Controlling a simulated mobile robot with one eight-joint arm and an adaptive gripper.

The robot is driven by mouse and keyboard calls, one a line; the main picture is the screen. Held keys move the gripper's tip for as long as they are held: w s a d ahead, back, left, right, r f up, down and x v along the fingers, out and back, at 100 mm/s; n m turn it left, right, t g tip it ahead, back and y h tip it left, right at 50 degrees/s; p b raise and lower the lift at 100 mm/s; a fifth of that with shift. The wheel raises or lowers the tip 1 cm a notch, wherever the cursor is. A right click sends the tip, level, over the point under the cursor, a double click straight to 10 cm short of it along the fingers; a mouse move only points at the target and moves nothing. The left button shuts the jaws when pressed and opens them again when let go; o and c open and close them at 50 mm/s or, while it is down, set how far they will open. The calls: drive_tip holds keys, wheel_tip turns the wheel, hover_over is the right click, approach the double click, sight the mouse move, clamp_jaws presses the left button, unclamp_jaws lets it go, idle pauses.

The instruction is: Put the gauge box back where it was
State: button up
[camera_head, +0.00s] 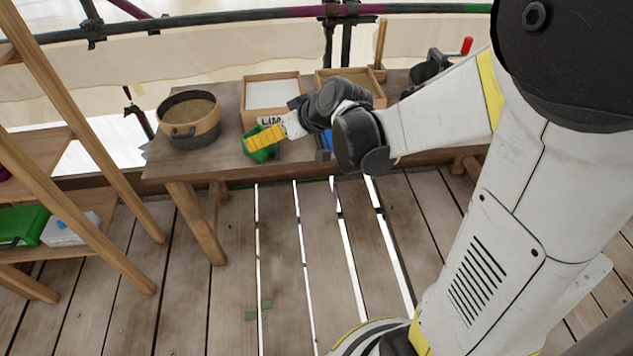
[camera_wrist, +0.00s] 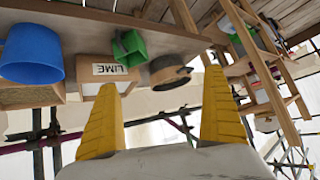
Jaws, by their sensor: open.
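No label shows which thing is the gauge box. A small green open box (camera_head: 264,153) stands near the front edge of the workbench; it also shows in the wrist view (camera_wrist: 130,48), where the picture is upside down. My gripper (camera_head: 250,144) is over the bench, its yellow fingers overlapping the green box in the head view. In the wrist view my gripper (camera_wrist: 160,81) has its fingers wide apart with nothing between them, and the green box lies beyond them. Whether they touch it cannot be told.
The workbench (camera_head: 230,117) holds a round tub (camera_head: 188,120), a LIME box (camera_head: 272,94), a sand box (camera_head: 378,95) and a blue container (camera_wrist: 32,52), mostly hidden in the head view. A wooden shelf at left holds a green case (camera_head: 22,224). The plank floor before the bench is mostly clear.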

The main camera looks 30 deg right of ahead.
drive_tip(key=s+r+m+g+h, duration=0.1)
drive_tip(key=s+r+h, duration=0.1)
drive_tip(key=s, duration=0.9)
drive_tip(key=s+r+m+h, duration=0.2)
drive_tip(key=s, duration=0.9)
drive_tip(key=shift+d+g, duration=0.2)
drive_tip(key=shift+g, duration=0.2)
